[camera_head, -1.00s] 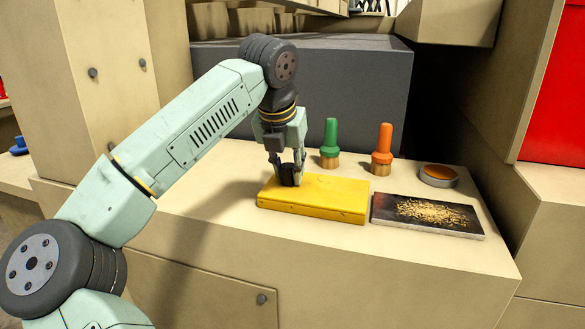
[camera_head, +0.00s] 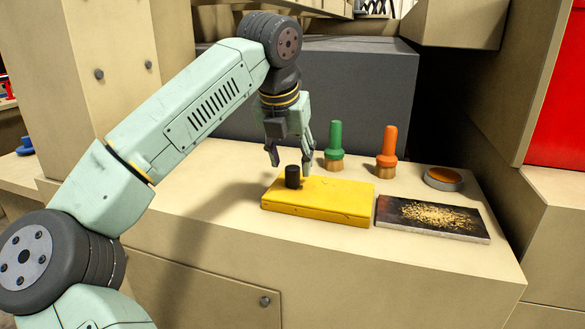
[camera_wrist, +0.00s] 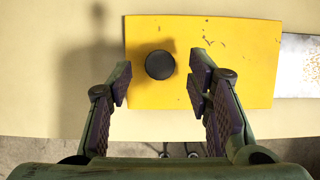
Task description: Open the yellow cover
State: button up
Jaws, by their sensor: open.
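The yellow cover (camera_head: 325,200) is a flat slab lying on the wooden worktop, with a black round knob (camera_head: 292,176) standing on its left part. In the wrist view the cover (camera_wrist: 225,45) fills the upper middle, and the knob (camera_wrist: 159,65) lies between the spread fingers, nearer the left one. My gripper (camera_head: 291,162) is open and empty just above the knob, with its fingertips apart from it. The cover lies flat; what is beneath it is hidden.
A dark plate with wood chips (camera_head: 435,218) lies right of the cover. A green-handled brush (camera_head: 334,142) and an orange-handled brush (camera_head: 387,150) stand behind, with a round tin (camera_head: 443,179) at the right. A large grey block (camera_head: 365,105) stands at the back.

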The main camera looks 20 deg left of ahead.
jog(key=v, duration=0.8)
jog(key=shift+s+r, duration=0.1)
jog(key=shift+r, duration=0.05)
